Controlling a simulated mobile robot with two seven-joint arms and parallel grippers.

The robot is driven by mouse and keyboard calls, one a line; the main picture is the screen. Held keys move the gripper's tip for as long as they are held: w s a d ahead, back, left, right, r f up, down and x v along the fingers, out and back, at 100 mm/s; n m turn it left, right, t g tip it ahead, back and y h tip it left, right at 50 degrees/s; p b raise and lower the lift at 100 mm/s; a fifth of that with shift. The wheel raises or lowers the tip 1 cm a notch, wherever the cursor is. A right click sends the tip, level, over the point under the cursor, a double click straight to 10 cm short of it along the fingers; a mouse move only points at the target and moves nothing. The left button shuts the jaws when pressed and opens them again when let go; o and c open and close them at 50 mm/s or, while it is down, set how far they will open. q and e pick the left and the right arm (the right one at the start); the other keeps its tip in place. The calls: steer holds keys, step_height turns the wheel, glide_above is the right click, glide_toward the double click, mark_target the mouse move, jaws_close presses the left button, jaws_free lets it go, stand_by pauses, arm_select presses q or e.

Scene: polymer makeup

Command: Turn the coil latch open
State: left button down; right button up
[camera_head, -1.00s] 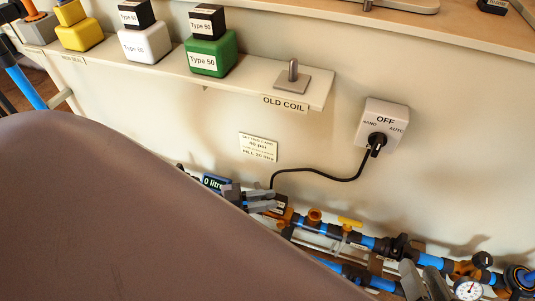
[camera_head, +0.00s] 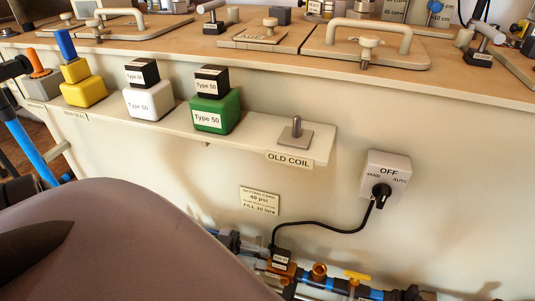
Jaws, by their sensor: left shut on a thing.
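The installed coil (camera_head: 281,257) is a small black box with a pale label. It sits on a brass valve body on the pipe line at the bottom centre, with a black cable rising from it. The latch is too small to make out. My left gripper (camera_head: 254,246) is beside the coil on its left, mostly hidden behind my large brown arm link. It is shut at the latch, but the contact itself is not clear. My right gripper is not in view.
A shelf (camera_head: 230,140) marked OLD COIL holds a metal post (camera_head: 296,128) and yellow, white and green blocks. A switch box (camera_head: 387,180) set to OFF is on the panel, cabled to the coil. A yellow-handled valve (camera_head: 357,277) stands right of the coil.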

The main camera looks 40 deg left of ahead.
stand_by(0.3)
arm_select(q)
steer(key=c, duration=1.1)
jaws_free()
steer(key=shift+g, duration=0.3)
